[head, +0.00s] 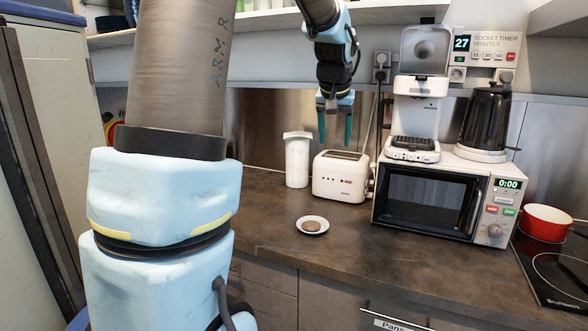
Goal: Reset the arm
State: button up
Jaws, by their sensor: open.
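My arm rises on the left side of the head view and bends over out of the top of the picture. Its end comes back down near the middle. My gripper (335,140) points downward with its two teal fingers apart and nothing between them. In the picture it hangs just above the white toaster (341,176), in front of the metal backsplash. How far it is from the toaster in depth I cannot tell.
A white canister (297,160) stands left of the toaster. A small plate (312,225) with a round brown item lies in front. To the right are a microwave (428,201), a coffee maker (415,110), a black kettle (486,120) and a red pot (546,222). Shelves run overhead.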

jog(key=s+a+f+n+g+y, duration=0.1)
jog(key=s+a+f+n+g, duration=0.1)
jog(key=s+a+f, duration=1.5)
jog(key=s+g, duration=0.1)
jog(key=s, duration=0.2)
jog(key=shift+s+f, duration=0.2)
jog(key=shift+s, duration=0.1)
